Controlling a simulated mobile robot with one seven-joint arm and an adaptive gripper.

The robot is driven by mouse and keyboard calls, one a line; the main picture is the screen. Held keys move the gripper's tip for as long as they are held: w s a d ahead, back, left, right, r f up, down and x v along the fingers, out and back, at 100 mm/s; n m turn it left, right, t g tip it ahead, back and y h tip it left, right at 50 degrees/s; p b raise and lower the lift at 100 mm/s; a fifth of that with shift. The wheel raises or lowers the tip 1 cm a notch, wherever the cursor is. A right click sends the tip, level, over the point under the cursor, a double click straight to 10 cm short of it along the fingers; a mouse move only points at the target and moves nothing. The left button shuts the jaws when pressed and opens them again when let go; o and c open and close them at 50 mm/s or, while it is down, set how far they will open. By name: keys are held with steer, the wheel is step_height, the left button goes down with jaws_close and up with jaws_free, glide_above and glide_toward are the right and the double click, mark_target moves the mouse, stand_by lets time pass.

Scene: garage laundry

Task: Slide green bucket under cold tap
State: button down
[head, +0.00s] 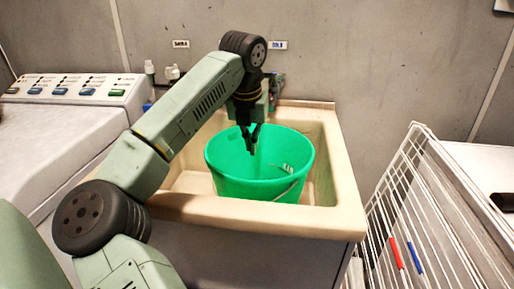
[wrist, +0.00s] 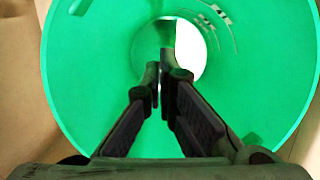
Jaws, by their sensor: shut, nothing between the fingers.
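The green bucket (head: 258,187) stands upright in the beige sink (head: 335,200), its rim above the sink's front edge. The taps are largely hidden behind my arm. Two small labels are on the wall, the right one (head: 278,45) seeming to read COLD.
A washing machine (head: 60,125) with a row of buttons stands left of the sink. Small bottles (head: 150,70) stand behind it. A white wire rack (head: 410,200) with red and blue pegs leans at the right. The sink has bare room beside the bucket.

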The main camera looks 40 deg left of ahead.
steer(key=w+f+p, duration=0.1)
steer(key=f, duration=0.2)
steer(key=w+a+f, duration=0.1)
steer(key=w+f, duration=0.1)
steer(key=f, duration=0.1)
steer(key=w+a+f+p, duration=0.1)
steer(key=w+f, duration=0.1)
steer(key=f, duration=0.1)
steer(key=shift+w+a+p, duration=0.1)
steer(key=shift+a+p, duration=0.1)
steer(key=shift+p, duration=0.15)
steer(key=shift+w+a+f, duration=0.15)
steer(key=shift+w+a, duration=0.05)
steer(key=shift+w, duration=0.15)
